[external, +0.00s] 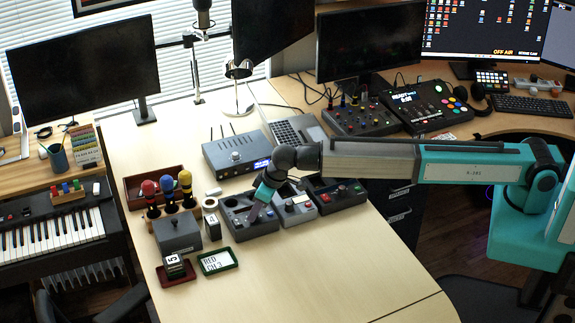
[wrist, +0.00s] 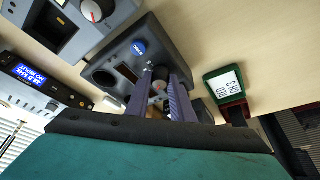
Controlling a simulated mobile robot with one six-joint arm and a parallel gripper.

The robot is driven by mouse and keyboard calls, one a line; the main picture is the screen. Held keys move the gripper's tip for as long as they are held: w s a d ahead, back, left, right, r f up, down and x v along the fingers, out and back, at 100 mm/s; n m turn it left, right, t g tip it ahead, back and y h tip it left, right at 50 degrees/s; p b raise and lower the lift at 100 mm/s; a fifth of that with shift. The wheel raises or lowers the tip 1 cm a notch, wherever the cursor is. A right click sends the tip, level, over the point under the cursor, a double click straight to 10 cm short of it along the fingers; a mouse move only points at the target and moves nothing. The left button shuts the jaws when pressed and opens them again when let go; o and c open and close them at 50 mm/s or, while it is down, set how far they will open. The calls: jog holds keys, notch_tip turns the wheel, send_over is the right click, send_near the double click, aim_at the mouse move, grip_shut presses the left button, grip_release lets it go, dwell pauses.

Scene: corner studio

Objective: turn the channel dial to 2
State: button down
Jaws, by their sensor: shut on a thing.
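A dark grey control box (external: 236,203) stands on the light wooden desk in the external view, leftmost of three boxes in a row. The wrist view shows the same box (wrist: 118,52) with a blue button, a dark slot and a round recess. A small dark dial (wrist: 159,87) on its top sits between my fingers. My gripper (external: 254,214) reaches down onto this box from the right. In the wrist view my gripper (wrist: 160,80) has its two purple-grey fingers on either side of the dial, shut on it. The dial's pointer and numbers cannot be read.
A green-framed card (external: 219,261) reading RED and seemingly CH-3, and a grey lidded box (external: 177,234), stand left. The desk's front is clear.

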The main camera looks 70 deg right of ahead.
dwell(0.3)
jog(key=c, duration=1.5)
grip_release()
jog(key=shift+c, duration=0.2)
jog(key=shift+r, duration=0.1)
jog(key=b+v, duration=0.2)
jog(key=v, duration=1.1)
jog(key=shift+r, duration=0.3)
